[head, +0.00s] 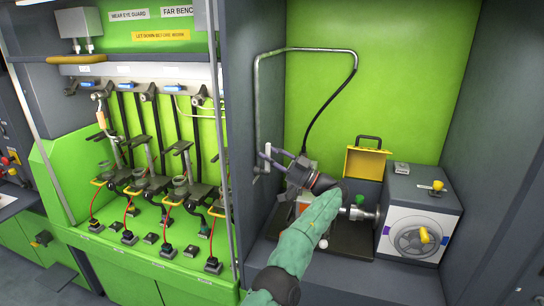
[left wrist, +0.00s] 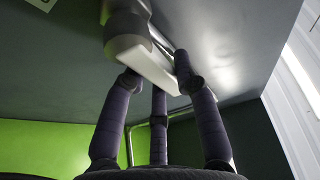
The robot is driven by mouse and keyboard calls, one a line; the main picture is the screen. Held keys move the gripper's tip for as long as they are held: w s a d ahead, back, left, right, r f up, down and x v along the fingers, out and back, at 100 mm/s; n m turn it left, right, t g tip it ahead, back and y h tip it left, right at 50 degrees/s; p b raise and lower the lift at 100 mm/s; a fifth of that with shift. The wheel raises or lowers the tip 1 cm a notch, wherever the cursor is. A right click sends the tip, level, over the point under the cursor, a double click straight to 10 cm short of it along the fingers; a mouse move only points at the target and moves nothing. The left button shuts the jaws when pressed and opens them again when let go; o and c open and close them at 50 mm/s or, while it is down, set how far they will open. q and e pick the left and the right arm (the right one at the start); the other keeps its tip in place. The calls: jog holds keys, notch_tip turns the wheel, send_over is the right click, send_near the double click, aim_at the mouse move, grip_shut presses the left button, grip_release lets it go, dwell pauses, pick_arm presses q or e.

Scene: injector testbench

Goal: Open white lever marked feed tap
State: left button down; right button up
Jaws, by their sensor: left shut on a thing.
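The white lever (left wrist: 148,66) sits on a rounded grey fitting (left wrist: 126,22) on the grey wall in the left wrist view. My left gripper (left wrist: 160,78) has its purple-grey fingers around the lever, shut on it. In the head view the left gripper (head: 268,158) reaches left to the wall at the lower end of a grey pipe (head: 256,105). There the lever shows only as a small pale piece (head: 267,150) by the fingertips, partly hidden. I cannot read any feed tap marking. My right gripper is not in view.
A grey machine (head: 415,235) with a handwheel and a yellow box (head: 366,161) stand on the bench to the right of my arm. On the left, a green test rack (head: 140,265) holds several injector stations behind a thin upright post (head: 220,130).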

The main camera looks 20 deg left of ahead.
pick_arm(q)
jog(key=shift+s+n+g, duration=0.3)
jog(key=shift+n+g, duration=0.1)
jog(key=shift+n, duration=0.5)
jog(key=shift+p, duration=0.3)
jog(key=c, duration=0.9)
grip_release()
jog(key=shift+c, duration=0.2)
